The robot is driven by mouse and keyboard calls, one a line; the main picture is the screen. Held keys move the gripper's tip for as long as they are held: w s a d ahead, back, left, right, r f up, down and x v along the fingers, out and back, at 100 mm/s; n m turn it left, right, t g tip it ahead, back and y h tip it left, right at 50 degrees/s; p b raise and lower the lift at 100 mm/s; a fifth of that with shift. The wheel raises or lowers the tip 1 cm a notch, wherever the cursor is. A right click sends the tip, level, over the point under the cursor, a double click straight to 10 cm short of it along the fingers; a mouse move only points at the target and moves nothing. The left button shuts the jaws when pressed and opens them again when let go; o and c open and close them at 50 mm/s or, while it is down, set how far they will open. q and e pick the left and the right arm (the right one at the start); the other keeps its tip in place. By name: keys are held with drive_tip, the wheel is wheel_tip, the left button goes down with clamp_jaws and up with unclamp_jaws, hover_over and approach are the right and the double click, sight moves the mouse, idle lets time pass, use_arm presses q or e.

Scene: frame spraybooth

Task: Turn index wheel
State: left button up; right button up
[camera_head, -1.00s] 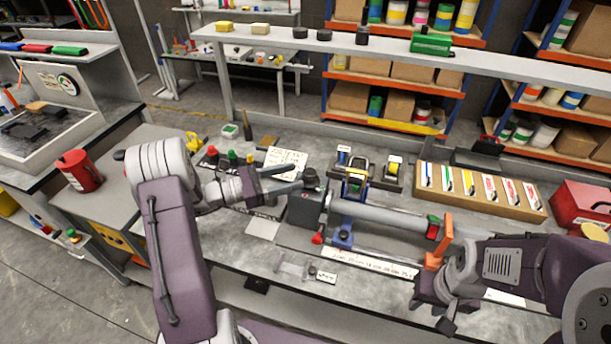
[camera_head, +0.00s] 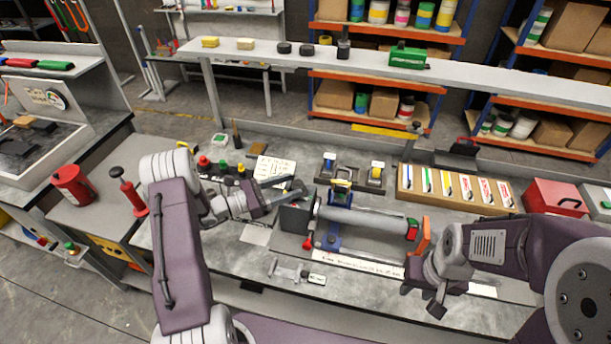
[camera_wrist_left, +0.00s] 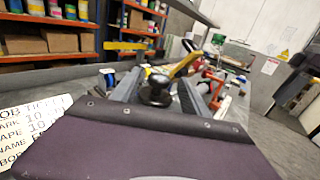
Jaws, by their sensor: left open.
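A grey roller (camera_head: 365,222) lies across a fixture on the bench, with a dark box-shaped head (camera_head: 296,217) at its left end. No part is clearly recognisable as the index wheel. My left gripper (camera_head: 295,187) is at the top of the head, its fingers spread. In the left wrist view a black round knob (camera_wrist_left: 157,90) shows between the open fingers of my left gripper (camera_wrist_left: 160,83); contact cannot be told. My right gripper (camera_head: 424,290) is by the roller's right end, near an orange upright piece (camera_head: 423,237); its jaws are unclear.
A white printed card (camera_head: 273,170) lies behind my left gripper.

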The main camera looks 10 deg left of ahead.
sight(298, 183)
use_arm(q)
drive_tip(key=p+x, duration=0.1)
drive_tip(key=x, duration=0.5)
drive_tip(key=shift+p, duration=0.3)
clamp_jaws()
drive_tip(key=shift+w+r+n+t+y, duration=0.1)
drive_tip(key=shift+n+t+y, duration=0.6)
drive_tip(key=shift+n+t, duration=0.15)
drive_tip(key=n+t+y, duration=0.2)
drive_tip(key=y, duration=0.1)
drive_tip(key=shift+w+a+t, duration=0.2)
drive_tip(key=shift+w+t, duration=0.05)
drive_tip(key=shift+w+a+n+t+y+b, duration=0.1)
drive_tip(key=shift+a+n+t+y+b, duration=0.2)
drive_tip(key=shift+n+y, duration=0.3)
drive_tip(key=shift+w+a+n+t+y+b, duration=0.15)
drive_tip(key=shift+n+t+y, duration=0.25)
drive_tip(key=shift+y, duration=0.3)
drive_tip(key=shift+s+d, duration=0.1)
unclamp_jaws()
